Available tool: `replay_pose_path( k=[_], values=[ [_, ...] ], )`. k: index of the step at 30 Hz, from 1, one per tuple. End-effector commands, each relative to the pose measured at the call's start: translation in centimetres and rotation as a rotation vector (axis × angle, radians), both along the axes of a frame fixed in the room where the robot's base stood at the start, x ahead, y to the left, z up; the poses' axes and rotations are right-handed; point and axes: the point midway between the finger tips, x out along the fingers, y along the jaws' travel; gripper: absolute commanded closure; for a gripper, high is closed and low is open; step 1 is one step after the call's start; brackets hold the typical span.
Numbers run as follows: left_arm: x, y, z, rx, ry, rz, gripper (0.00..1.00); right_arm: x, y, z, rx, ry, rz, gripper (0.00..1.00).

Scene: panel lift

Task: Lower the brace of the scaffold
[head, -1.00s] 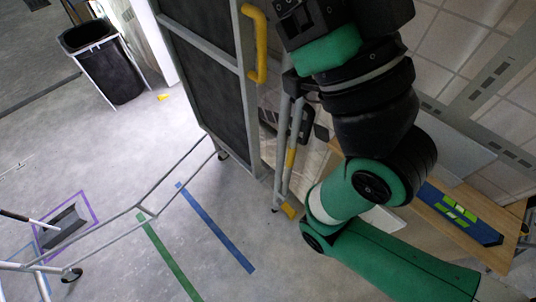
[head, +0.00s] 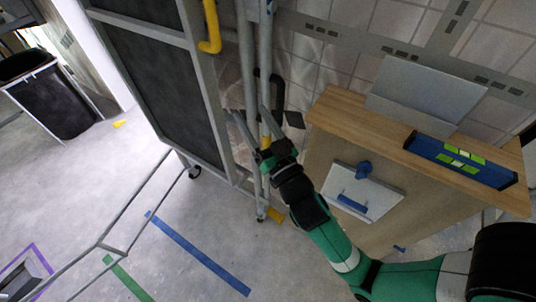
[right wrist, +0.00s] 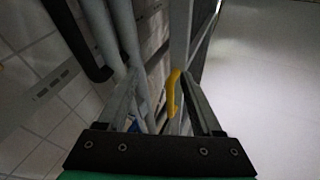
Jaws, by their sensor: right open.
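The scaffold is a tall grey frame (head: 207,90) with dark panels and a yellow handle (head: 211,28). Grey upright bars with a yellow section (head: 265,135) stand close beside it; I cannot tell which bar is the brace. My right gripper (head: 248,112) is open, its two long fingers pointing up toward the bars and partly overlapping them in the picture. I see no hold on anything. In the right wrist view the open right gripper (right wrist: 163,78) has a yellow piece (right wrist: 174,93) between its fingers in the picture, seemingly farther off. My left gripper is not in view.
A wooden cabinet (head: 420,200) with a blue level (head: 461,161) on top stands at the right, near my right arm. A black bin (head: 55,100) is at the left. Floor with blue tape (head: 198,252) lies clear in front.

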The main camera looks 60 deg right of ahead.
Motion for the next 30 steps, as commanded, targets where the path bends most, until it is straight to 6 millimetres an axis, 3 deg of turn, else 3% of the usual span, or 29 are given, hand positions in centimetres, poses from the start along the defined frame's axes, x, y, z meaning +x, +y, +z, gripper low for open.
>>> replay_pose_path(
  k=[1, 3, 6, 7, 10, 17, 30],
  values=[
    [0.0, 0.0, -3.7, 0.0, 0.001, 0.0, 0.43, -1.5, -1.1, -7.6, 0.0, 0.085, -0.039, 0.33],
    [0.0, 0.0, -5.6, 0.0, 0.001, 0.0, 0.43, -3.5, -2.2, -13.3, 0.0, 0.175, -0.08, 0.33],
    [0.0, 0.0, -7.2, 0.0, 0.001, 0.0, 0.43, -5.8, -3.1, -18.6, 0.005, 0.265, -0.119, 0.33],
    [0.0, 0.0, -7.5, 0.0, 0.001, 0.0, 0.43, -6.2, -3.3, -19.5, 0.006, 0.282, -0.126, 0.33],
    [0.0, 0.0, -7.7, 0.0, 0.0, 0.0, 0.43, -7.1, -3.6, -20.9, 0.011, 0.311, -0.138, 0.33],
    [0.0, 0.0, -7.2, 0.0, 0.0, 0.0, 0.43, -6.5, -4.1, -20.6, 0.013, 0.312, -0.14, 0.33],
    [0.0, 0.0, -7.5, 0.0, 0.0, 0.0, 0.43, 0.6, -9.4, -20.7, 0.012, 0.311, -0.139, 0.33]
  ],
)
